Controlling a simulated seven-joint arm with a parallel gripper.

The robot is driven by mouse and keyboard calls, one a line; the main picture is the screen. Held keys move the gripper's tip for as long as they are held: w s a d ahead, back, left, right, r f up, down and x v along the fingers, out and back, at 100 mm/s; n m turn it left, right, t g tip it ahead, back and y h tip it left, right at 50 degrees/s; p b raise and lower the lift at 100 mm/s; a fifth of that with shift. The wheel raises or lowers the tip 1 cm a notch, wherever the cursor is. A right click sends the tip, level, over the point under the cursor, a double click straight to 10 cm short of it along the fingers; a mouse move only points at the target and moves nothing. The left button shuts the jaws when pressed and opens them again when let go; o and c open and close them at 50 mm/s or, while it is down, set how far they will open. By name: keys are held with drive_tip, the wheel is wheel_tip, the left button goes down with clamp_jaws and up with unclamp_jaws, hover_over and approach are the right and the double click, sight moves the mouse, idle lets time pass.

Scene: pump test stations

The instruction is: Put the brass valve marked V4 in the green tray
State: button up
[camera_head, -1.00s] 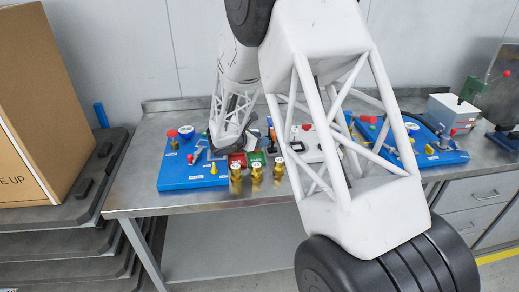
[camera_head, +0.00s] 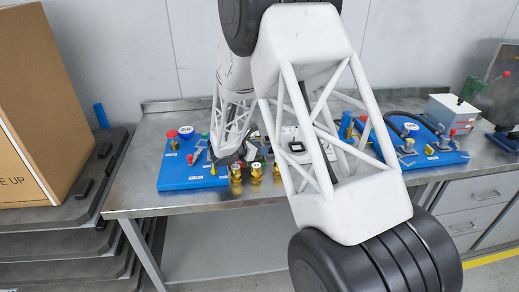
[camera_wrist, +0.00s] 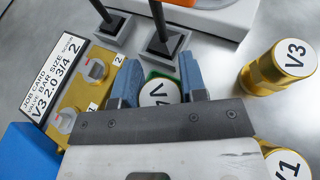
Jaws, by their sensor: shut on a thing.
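In the wrist view my gripper (camera_wrist: 159,68) has its two blue fingers closed on a valve with a white round top (camera_wrist: 156,93). A "V" shows on that top; the number is mostly hidden by the gripper, and so is the body. A green edge, seemingly the green tray (camera_wrist: 152,75), shows just behind the held top; whether the valve touches it I cannot tell. In the head view my gripper is low over the trays, largely hidden by my arm.
Brass valves (camera_head: 236,174) stand near the table's front edge. A job card (camera_wrist: 52,78) and numbered knobs (camera_wrist: 96,70) lie left of my gripper. Black posts on grey bases (camera_wrist: 165,52) rise just beyond it. Blue test stations (camera_head: 180,178) flank the work area.

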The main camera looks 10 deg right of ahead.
drive_tip(key=o, duration=1)
drive_tip(key=shift+f, duration=0.1)
drive_tip(key=shift+o, duration=0.2)
drive_tip(key=shift+a+r, duration=0.1)
drive_tip(key=shift+r, duration=0.1)
drive_tip(key=v, duration=1.1)
drive_tip(key=shift+s+a, duration=0.2)
drive_tip(key=shift+a, duration=0.1)
drive_tip(key=shift+r, duration=0.1)
